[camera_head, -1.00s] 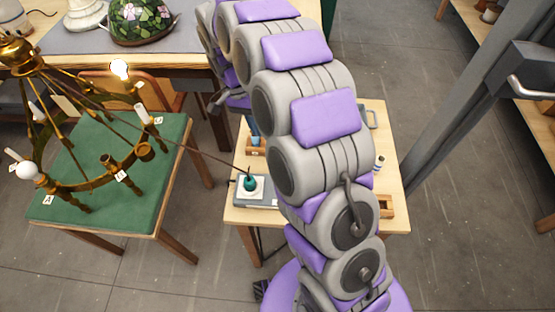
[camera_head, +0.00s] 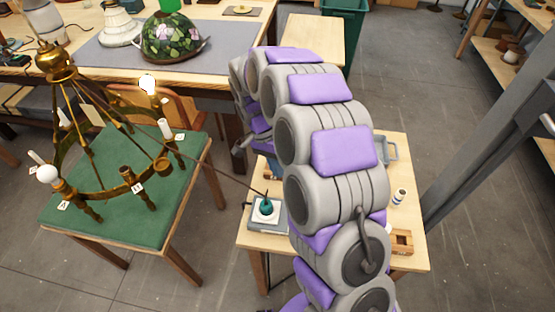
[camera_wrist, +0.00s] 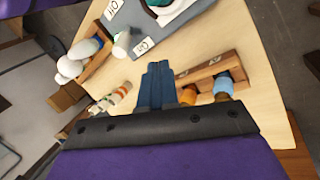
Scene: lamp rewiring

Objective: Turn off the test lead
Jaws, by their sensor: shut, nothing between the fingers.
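A grey test lead box (camera_head: 268,224) sits at the left edge of the small wooden table, with a teal piece (camera_head: 267,206) on its white plate. A thin lead runs from it to the brass chandelier (camera_head: 110,190), where one bulb (camera_head: 147,85) glows. In the wrist view the grey box (camera_wrist: 128,22) shows at the top, cut off, with "Off" and "On" labels; a pale rounded piece (camera_wrist: 121,46) is by the "On" label. My gripper (camera_wrist: 158,68) is shut and empty, its fingertips below the box in the picture. The head view does not show the fingertips clearly.
A wooden holder (camera_wrist: 205,75) with orange and blue pieces is right of my fingers. White bulbs (camera_wrist: 77,58) and a row of small striped pieces (camera_wrist: 108,102) are left. The chandelier stands on a green-topped table (camera_head: 140,228).

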